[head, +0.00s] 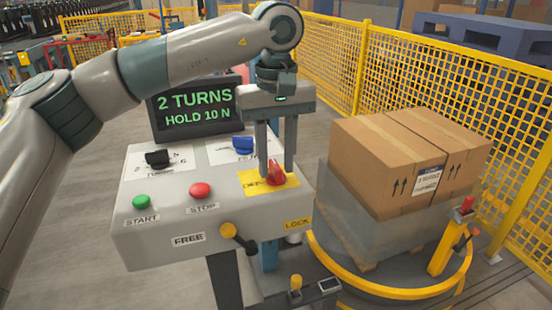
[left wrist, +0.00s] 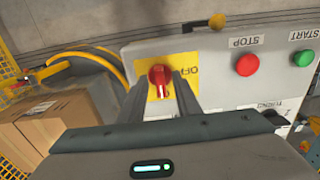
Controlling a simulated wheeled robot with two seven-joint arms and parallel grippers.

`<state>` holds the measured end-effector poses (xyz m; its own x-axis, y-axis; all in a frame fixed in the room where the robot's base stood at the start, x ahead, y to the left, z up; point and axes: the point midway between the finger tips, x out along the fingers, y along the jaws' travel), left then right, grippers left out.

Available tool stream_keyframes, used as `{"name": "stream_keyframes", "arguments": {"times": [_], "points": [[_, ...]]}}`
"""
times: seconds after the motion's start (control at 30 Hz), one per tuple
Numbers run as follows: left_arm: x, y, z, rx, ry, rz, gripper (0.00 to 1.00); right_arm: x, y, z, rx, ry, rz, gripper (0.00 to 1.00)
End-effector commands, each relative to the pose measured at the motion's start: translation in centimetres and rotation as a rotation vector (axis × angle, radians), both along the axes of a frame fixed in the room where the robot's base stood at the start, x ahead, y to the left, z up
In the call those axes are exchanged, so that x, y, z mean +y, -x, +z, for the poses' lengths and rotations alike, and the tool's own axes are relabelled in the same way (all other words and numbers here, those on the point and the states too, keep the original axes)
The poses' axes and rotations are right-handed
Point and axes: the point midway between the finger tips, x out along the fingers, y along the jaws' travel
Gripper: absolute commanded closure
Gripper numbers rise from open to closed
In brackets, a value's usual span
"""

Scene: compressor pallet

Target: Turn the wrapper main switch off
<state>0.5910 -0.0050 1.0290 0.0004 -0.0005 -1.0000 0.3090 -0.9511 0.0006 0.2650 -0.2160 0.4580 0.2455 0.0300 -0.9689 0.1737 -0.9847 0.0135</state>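The red main switch knob (head: 276,173) sits on a yellow plate (head: 254,184) at the right end of the control panel's top. It also shows in the left wrist view (left wrist: 159,76), with an OFF mark partly visible beside it. My left gripper (head: 276,172) points down over the knob. Its two fingers are apart, one on either side of the knob; I cannot tell whether they touch it. The left wrist view shows the fingers (left wrist: 158,92) spread with the knob between their tips. My right gripper is not in view.
The panel (head: 150,222) also carries a green START button (head: 141,202), a red STOP button (head: 201,190), a black knob (head: 157,159), a blue knob (head: 243,145) and a FREE/LOCK lever (head: 228,230). A screen (head: 196,106) stands behind. A wrapped carton pallet (head: 400,160) stands right, before yellow fencing (head: 420,90).

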Motion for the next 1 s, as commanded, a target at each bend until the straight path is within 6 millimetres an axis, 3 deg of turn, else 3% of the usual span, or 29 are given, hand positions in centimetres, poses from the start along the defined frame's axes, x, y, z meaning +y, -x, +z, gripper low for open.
{"name": "stream_keyframes", "arguments": {"times": [0.13, 0.27, 0.3, 0.67, 1.0], "points": [[0.01, 0.0, 0.0, 0.0, 0.0, 0.0, 0.7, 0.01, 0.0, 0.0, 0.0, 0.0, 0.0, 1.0], [0.01, 0.0, 0.02, 0.0, 0.0, 0.0, 0.98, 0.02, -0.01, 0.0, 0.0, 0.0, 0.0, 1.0], [0.0, 0.01, 0.02, 0.0, 0.0, 0.0, 1.0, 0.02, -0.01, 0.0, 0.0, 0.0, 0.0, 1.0], [0.0, 0.01, 0.02, 0.0, 0.0, 0.023, 1.0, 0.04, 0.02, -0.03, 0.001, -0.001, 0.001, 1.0], [0.01, -0.02, 0.0, 0.0, 0.0, 0.175, 1.0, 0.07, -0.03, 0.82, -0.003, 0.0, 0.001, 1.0]]}}
